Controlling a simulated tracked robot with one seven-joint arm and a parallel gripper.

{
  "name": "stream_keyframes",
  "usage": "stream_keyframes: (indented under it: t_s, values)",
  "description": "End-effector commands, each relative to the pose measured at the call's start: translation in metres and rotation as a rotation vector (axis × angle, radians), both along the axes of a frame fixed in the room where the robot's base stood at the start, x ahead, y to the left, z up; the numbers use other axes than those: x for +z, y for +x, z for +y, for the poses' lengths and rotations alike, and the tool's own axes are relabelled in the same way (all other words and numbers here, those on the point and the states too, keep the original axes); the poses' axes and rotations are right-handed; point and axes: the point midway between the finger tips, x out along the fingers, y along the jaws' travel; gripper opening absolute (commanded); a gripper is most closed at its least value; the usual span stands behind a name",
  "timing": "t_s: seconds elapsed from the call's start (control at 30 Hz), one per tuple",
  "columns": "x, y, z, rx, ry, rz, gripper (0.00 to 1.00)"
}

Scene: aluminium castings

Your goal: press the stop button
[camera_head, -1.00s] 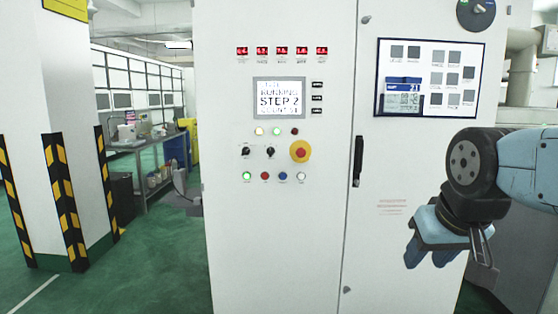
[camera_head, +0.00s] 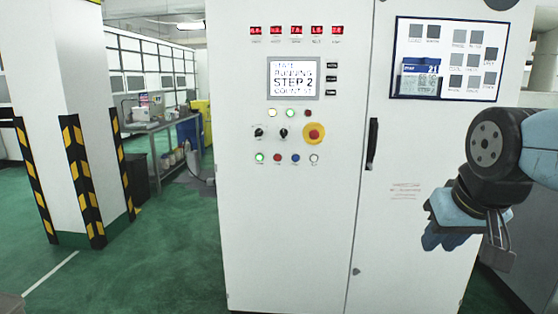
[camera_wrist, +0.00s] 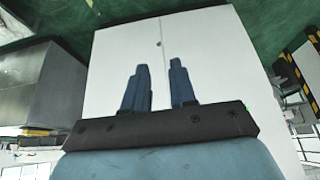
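A white control cabinet (camera_head: 290,215) stands ahead in the head view. Its panel carries a large red mushroom button on a yellow ring (camera_head: 314,133). Below it is a row of small buttons: green and lit (camera_head: 260,158), red (camera_head: 277,158), blue (camera_head: 295,158) and white (camera_head: 314,158). Their labels are too small to read.
Two black knobs (camera_head: 283,133) sit left of the mushroom button. A black door handle (camera_head: 371,143) lies between the panel and my gripper. A striped pillar (camera_head: 75,150) stands at left, with green floor free between it and the cabinet.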

Motion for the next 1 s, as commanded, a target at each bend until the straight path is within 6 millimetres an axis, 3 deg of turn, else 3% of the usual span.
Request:
stream_keyframes:
  t_s: [0.27,1.0]
  values:
    - [0.0000,0.0000,0.0000,0.000,0.000,0.000,0.00]
    - [0.0000,0.0000,0.0000,0.000,0.000,0.000,0.00]
